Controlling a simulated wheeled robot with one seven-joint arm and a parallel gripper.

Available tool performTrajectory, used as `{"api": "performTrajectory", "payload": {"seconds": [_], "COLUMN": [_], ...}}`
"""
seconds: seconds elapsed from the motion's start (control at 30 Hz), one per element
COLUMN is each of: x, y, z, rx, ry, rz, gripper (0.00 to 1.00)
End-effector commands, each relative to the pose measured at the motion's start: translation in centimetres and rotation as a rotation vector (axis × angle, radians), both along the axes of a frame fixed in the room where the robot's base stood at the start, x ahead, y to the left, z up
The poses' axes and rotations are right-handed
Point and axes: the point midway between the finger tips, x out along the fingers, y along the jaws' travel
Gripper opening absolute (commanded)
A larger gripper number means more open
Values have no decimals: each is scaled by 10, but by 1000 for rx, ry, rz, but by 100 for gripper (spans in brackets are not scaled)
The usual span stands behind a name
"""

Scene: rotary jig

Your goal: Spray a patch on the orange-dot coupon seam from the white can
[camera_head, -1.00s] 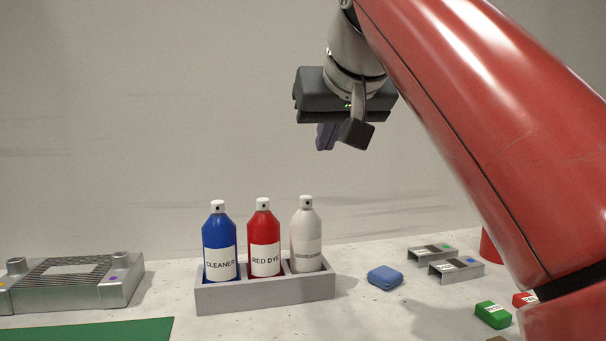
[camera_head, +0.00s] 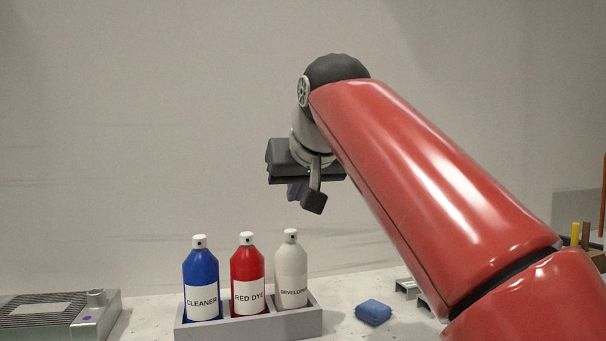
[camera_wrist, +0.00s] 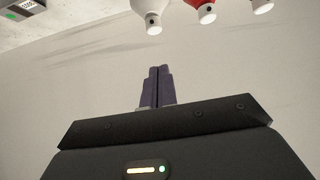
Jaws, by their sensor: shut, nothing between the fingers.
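The white can (camera_head: 291,265), labelled DEVELOPER, stands upright in the right slot of a grey rack (camera_head: 250,326). Its nozzle top (camera_wrist: 153,22) shows at the upper edge of the wrist view. My gripper (camera_head: 298,190) is shut and empty, in the air above the rack and apart from the cans. Its dark fingers (camera_wrist: 157,72) are together in the wrist view. I cannot make out an orange dot now. Small metal channel pieces (camera_head: 407,287) are mostly hidden behind my arm.
The blue CLEANER can (camera_head: 201,275) and red RED DYE can (camera_head: 248,268) stand left of the white can. A blue cloth-like pad (camera_head: 373,312) lies right of the rack.

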Motion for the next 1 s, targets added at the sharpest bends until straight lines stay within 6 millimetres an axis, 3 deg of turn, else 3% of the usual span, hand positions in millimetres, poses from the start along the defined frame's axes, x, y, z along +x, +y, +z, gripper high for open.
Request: {"api": "performTrajectory", "payload": {"seconds": [0.1,0.3,0.8,1.0], "x": [19,22,23,24], "y": [5,5,5,5], "z": [-16,-46,-54,-75], "rx": [-1,0,1,-1], "ry": [4,1,-1,2], "rz": [0,0,1,0], "gripper": [0,0,0,0]}}
